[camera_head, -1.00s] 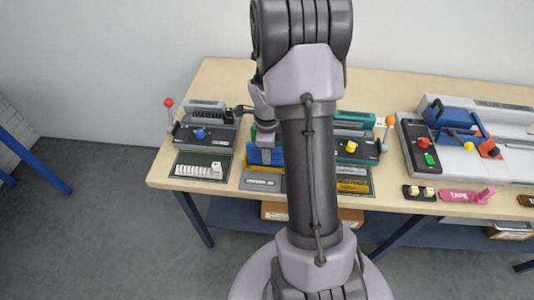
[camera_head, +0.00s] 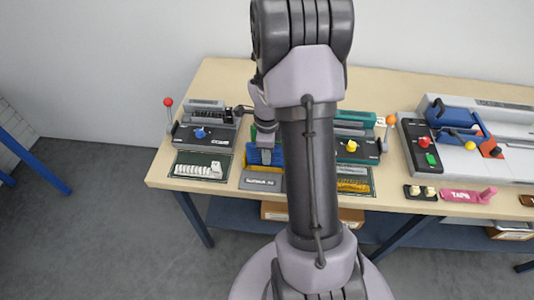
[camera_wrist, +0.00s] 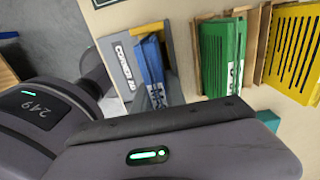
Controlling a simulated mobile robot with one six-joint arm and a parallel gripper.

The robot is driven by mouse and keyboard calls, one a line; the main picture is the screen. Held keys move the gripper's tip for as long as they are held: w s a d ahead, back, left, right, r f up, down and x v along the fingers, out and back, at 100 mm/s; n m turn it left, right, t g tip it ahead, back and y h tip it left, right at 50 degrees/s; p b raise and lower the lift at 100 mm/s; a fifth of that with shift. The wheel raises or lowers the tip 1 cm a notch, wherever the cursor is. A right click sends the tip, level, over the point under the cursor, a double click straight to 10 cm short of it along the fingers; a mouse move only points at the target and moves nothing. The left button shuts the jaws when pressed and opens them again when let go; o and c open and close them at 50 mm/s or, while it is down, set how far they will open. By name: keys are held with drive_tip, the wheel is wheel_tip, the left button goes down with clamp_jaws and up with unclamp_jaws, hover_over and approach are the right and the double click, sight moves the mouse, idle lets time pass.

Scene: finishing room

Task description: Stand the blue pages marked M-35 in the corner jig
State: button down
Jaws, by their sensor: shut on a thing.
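The blue pages (camera_wrist: 150,62) stand on edge in the wrist view, at the corner jig's (camera_wrist: 121,46) grey labelled side. My gripper (camera_wrist: 156,98) is shut on the blue pages at their near end. White marking on them is too small to read. In the head view the blue pages (camera_head: 277,158) show beside my gripper (camera_head: 264,157), just behind the grey front of the corner jig (camera_head: 262,181). My arm hides part of them. I cannot tell whether their lower edge touches the jig's floor.
Green pages (camera_wrist: 221,58) and yellow pages (camera_wrist: 294,48) stand in wooden holders right of the blue pages. A machine with a red-knobbed lever (camera_head: 200,134) is to the left. A dark tray with white pieces (camera_head: 199,171) lies before it. A teal machine (camera_head: 355,147) stands to the right.

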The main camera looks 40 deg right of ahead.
drive_tip(key=shift+f+b, duration=0.3)
drive_tip(key=shift+f, duration=0.05)
drive_tip(key=c, duration=1.6)
unclamp_jaws()
drive_tip(key=shift+c, duration=0.2)
wheel_tip(320, 180, up, 11)
drive_tip(key=p, duration=0.7)
